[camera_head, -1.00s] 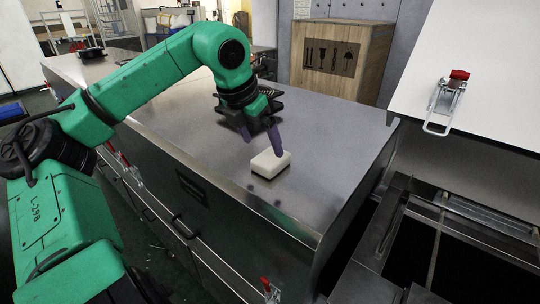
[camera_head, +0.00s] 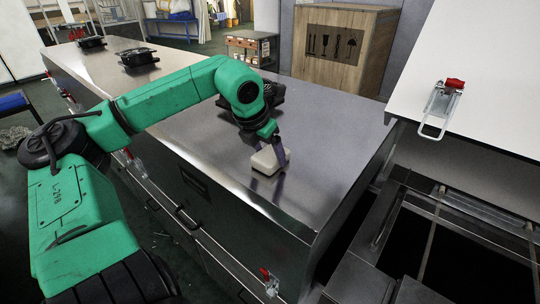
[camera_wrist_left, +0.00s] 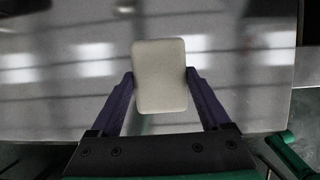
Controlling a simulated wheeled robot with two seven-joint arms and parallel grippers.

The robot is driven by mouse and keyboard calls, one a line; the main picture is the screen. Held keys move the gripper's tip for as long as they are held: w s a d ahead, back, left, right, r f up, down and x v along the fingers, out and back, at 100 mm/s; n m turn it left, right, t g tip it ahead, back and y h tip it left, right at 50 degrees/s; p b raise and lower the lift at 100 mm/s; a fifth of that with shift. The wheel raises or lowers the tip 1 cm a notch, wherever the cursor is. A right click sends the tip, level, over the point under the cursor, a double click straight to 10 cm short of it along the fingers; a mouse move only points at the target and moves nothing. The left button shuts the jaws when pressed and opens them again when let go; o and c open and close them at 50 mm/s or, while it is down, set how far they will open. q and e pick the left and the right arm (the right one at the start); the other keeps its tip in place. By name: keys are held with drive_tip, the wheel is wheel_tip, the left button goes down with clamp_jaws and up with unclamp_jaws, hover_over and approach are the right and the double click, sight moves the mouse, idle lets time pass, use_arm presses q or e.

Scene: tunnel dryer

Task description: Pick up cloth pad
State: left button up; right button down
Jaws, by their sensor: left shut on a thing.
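The cloth pad (camera_head: 266,161) is a small cream block with rounded corners near the front edge of the steel cabinet top. My left gripper (camera_head: 268,150) reaches down over it from above. In the left wrist view the pad (camera_wrist_left: 160,75) sits between the two purple fingers of my left gripper (camera_wrist_left: 160,82), one finger against each side. The gripper is shut on the pad. Whether the pad touches the steel or is slightly raised I cannot tell. My right gripper is not in view.
The steel cabinet top (camera_head: 320,130) around the pad is clear. A wooden crate (camera_head: 340,50) stands behind it. At the right are a white lid with a red-handled latch (camera_head: 440,105) and a dark open frame (camera_head: 440,240). Black fittings (camera_head: 137,58) sit at the far left.

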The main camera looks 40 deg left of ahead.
use_arm(q)
drive_tip(key=shift+a+r+b, duration=0.1)
drive_tip(key=shift+r+b, duration=0.2)
drive_tip(key=shift+r, duration=0.3)
wheel_tip(320, 180, up, 8)
drive_tip(key=shift+w+f+b, duration=0.1)
drive_tip(key=shift+f+b, duration=0.15)
drive_tip(key=shift+b, duration=0.75)
wheel_tip(320, 180, up, 10)
drive_tip(key=r, duration=0.1)
hover_over(269, 153)
drive_tip(key=shift+r, duration=0.2)
